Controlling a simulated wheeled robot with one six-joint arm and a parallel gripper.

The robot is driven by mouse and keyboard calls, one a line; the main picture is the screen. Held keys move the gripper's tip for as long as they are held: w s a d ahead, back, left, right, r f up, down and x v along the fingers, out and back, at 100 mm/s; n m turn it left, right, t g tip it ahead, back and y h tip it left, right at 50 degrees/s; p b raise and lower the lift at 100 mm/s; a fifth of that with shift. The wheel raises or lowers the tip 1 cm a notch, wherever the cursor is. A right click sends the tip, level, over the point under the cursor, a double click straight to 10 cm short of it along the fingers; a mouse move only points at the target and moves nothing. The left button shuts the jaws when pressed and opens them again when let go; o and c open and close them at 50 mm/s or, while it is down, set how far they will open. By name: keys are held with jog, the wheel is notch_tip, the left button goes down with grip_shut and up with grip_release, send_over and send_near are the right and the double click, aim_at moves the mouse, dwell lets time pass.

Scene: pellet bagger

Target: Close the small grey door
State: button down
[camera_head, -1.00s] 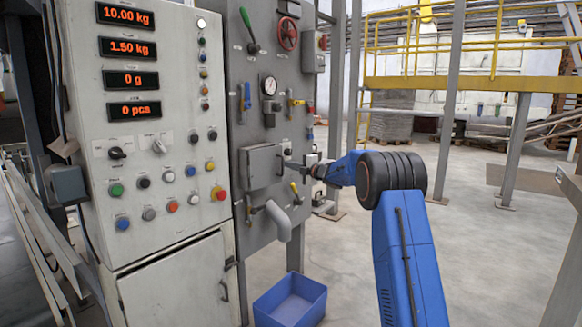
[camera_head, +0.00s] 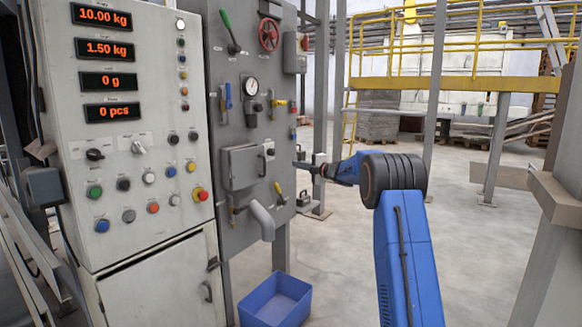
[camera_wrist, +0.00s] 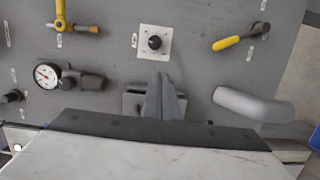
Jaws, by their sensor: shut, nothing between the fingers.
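The small grey door (camera_head: 240,168) is on the front of a shallow box on the grey panel, with a dark handle at its right edge. It looks close to the box, but I cannot tell whether it is fully shut. My gripper (camera_head: 297,164) is to the right of the door, apart from it, with its fingers pointing left. In the wrist view its fingers (camera_wrist: 163,97) are together and empty. My gripper's pale body fills the bottom there and hides much of the panel.
A round knob (camera_wrist: 155,42), a gauge (camera_wrist: 46,76), a yellow lever (camera_wrist: 235,42) and a bent grey pipe (camera_wrist: 250,105) stick out of the panel around the door. A blue bin (camera_head: 275,302) stands on the floor below. Open floor lies to the right.

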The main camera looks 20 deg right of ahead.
jog(key=m+t+h, duration=0.1)
jog(key=m+h, duration=0.2)
jog(key=m, duration=1.7)
send_near(265, 167)
jog(key=x, duration=0.6)
jog(key=shift+w+f, duration=0.1)
jog(key=shift+w, duration=0.1)
jog(key=shift+w, duration=0.15)
jog(key=w, duration=0.2)
jog(key=shift+w, duration=0.3)
jog(key=shift+a, duration=0.1)
